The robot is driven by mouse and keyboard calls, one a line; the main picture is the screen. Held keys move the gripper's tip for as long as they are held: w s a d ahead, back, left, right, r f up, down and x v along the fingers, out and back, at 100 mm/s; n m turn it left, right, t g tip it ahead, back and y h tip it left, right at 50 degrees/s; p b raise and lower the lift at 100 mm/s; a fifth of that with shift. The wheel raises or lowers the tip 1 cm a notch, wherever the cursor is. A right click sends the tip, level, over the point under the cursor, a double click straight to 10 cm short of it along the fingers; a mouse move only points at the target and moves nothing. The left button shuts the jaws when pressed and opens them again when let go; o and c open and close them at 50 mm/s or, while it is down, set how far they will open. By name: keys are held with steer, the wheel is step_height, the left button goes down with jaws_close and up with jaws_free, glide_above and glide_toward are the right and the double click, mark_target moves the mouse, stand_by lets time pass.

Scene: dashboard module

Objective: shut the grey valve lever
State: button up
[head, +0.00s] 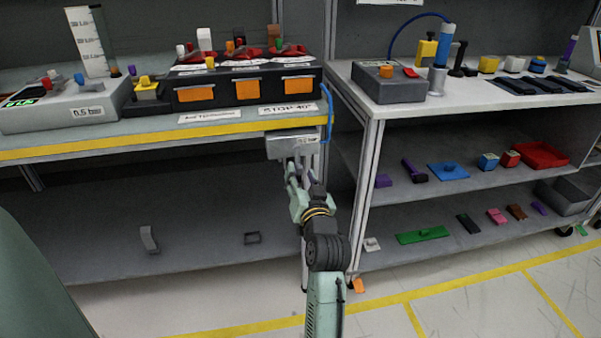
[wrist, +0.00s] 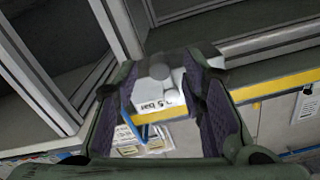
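A pale grey valve block (head: 292,145) sits at the front edge of the left bench. It also shows in the wrist view (wrist: 150,98), with a label that partly reads "5 bar". A rounded grey lever (wrist: 160,72) shows on it; the head view does not show the lever clearly. My gripper (head: 303,168) is at the block. In the wrist view its fingers (wrist: 162,82) are spread, one on each side of the block and lever. I cannot tell whether a finger touches the lever, and the right finger hides part of the block.
A blue hose (head: 329,115) hangs just right of the valve block. A black unit with orange panels (head: 236,90) and a grey control box (head: 58,108) stand on the bench. The right shelf unit (head: 368,140) is close beside my arm.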

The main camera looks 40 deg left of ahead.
mark_target(299, 160)
steer(key=shift+x, duration=1.25)
steer(key=shift+c, duration=0.3)
jaws_close()
